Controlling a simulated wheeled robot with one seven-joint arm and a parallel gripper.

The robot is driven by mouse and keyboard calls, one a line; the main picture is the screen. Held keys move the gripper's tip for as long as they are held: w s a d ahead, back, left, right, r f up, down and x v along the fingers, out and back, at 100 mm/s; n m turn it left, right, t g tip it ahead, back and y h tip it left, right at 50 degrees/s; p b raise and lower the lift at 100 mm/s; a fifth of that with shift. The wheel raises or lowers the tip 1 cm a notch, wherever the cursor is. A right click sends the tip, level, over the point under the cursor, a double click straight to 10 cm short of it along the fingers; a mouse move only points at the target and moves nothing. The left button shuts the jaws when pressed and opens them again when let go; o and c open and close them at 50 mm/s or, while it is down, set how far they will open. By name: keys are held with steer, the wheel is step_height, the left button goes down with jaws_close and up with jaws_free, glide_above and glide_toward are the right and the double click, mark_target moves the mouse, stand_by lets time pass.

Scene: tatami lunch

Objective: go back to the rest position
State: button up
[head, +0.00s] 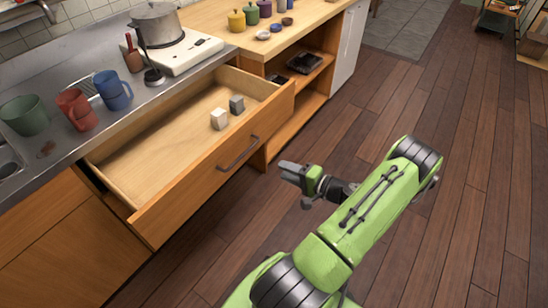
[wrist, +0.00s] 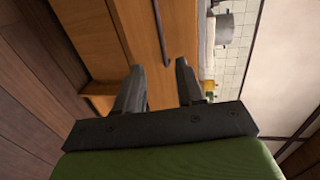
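My gripper (head: 290,170) is at the end of my green arm, in front of the open drawer's front and above the wooden floor. In the wrist view, the two dark fingers of my gripper (wrist: 158,85) stand apart with nothing between them, so it is open and empty. The open drawer (head: 160,170) holds a white block (head: 219,119) and a grey block (head: 237,104) near its right end. The drawer's handle (head: 238,153) also shows in the wrist view (wrist: 160,32), beyond the fingers.
The drawer juts out from the counter (head: 90,132). A green cup (head: 25,116), a red cup (head: 76,109), a blue cup (head: 113,91) and a pot (head: 157,24) on a stove stand on it. Open shelves (head: 297,107) are right of the drawer. The floor (head: 440,110) at right is clear.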

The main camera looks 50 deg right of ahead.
steer(key=w+a+r+n+g+y+p, duration=0.25)
steer(key=w+a+r+n+g, duration=0.2)
steer(key=a+r+n, duration=0.4)
steer(key=w+a+r+n+g+y+p, duration=0.2)
steer(key=w+a+r+n+g+p, duration=0.25)
steer(key=a+r, duration=0.65)
steer(key=s+a+r+n+h+p, duration=0.2)
steer(key=s+a+r, duration=0.3)
steer(key=s+r, duration=0.2)
steer(key=s+a+r+n+g+h+p, duration=0.1)
steer(key=s+a+r+n+h+p, duration=0.1)
steer(key=s+a+r, duration=0.4)
step_height(320, 180, up, 3)
steer(key=shift+s+a+n+h+p, duration=0.25)
steer(key=shift+s+n+h+p, duration=0.05)
steer(key=shift+s+h, duration=0.3)
